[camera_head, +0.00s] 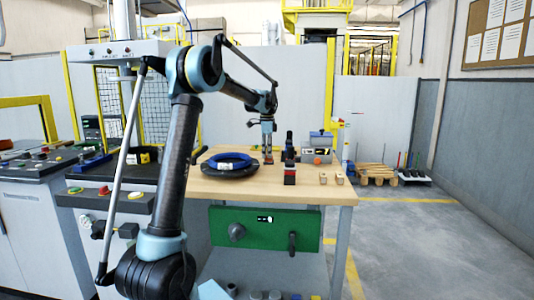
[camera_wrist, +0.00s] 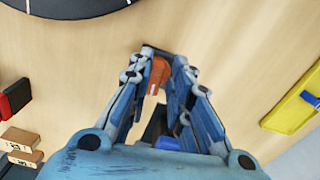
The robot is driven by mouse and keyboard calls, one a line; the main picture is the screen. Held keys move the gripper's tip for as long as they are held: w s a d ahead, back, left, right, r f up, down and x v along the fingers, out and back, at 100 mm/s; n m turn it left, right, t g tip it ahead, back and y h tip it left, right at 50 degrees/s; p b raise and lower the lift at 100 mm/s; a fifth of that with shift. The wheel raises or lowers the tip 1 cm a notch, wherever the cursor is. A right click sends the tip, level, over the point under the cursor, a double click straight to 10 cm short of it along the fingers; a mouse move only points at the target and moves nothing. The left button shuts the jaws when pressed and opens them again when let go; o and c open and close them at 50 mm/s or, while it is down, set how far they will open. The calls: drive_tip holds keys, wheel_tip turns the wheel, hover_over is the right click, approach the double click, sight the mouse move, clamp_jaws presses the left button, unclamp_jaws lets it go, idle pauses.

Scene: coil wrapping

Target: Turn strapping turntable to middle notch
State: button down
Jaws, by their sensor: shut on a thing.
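The turntable (camera_head: 212,172) shows as a black disc on the wooden table, with a blue ring-shaped coil (camera_head: 230,159) on top. Its dark edge also shows at the top left of the wrist view (camera_wrist: 75,8). My gripper (camera_head: 268,156) is low over the table, to the right of the disc. In the wrist view my gripper (camera_wrist: 163,68) is shut on a small orange-red piece (camera_wrist: 158,74) with a dark part beside it. Whether this piece joins the turntable is hidden. I cannot make out the notches.
A red and black block (camera_head: 289,175) and small wooden blocks (camera_head: 323,178) stand right of my gripper. A grey and orange device (camera_head: 317,154) is behind them. A green panel (camera_head: 265,230) with a knob and handle hangs below the table's front edge.

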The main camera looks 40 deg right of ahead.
drive_tip(key=shift+w+d, duration=0.1)
drive_tip(key=shift+w, duration=0.35)
idle(0.3)
drive_tip(key=c, duration=1.6)
unclamp_jaws()
drive_tip(key=shift+w, duration=0.1)
drive_tip(key=shift+c, duration=0.2)
drive_tip(key=shift+o, duration=0.2)
drive_tip(key=shift+w+f, duration=0.55)
drive_tip(key=shift+w, duration=0.2)
drive_tip(key=shift+s+r, duration=0.4)
drive_tip(key=shift+s, duration=0.4)
wheel_tip(320, 180, up, 12)
